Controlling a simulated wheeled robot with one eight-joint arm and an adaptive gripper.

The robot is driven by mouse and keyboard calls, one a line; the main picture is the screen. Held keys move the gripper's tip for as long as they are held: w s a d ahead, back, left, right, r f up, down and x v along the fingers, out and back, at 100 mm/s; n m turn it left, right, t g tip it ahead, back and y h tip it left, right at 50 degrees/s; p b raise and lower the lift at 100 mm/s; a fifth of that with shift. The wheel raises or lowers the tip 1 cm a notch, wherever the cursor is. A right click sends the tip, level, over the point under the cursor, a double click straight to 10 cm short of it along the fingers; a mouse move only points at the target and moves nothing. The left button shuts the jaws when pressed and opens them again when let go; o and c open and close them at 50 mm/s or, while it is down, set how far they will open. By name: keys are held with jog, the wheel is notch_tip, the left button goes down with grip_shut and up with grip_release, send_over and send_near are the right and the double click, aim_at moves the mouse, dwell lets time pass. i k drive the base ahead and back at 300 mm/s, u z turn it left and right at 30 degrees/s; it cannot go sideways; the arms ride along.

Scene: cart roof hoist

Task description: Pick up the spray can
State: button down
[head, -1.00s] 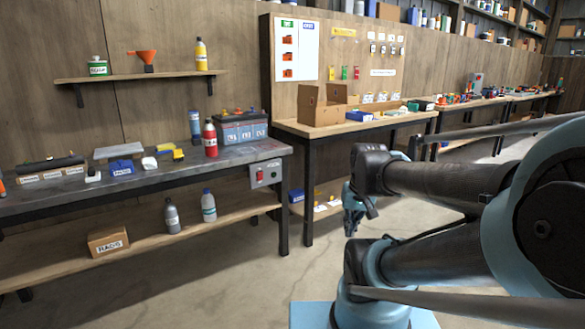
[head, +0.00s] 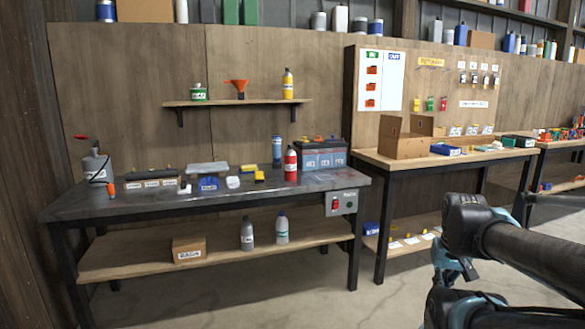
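Two upright can-like containers stand near the right part of the grey workbench top (head: 120,205). I cannot tell for certain which is the spray can. My gripper (head: 446,274) hangs at the lower right, well apart from both cans, beyond the bench's right end. It is small and partly hidden by my arm, so its opening does not show.
A battery (head: 321,155) stands beside the red can. A wall shelf (head: 236,102) with a funnel and bottles hangs above. The bench's lower shelf (head: 215,237) holds a box and two bottles. A second table (head: 420,160) with cardboard boxes stands right. Floor in front is clear.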

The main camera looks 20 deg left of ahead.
aim_at(290, 165)
jog(key=u, duration=0.6)
jog(key=i, duration=1.45)
jog(key=u, duration=0.05)
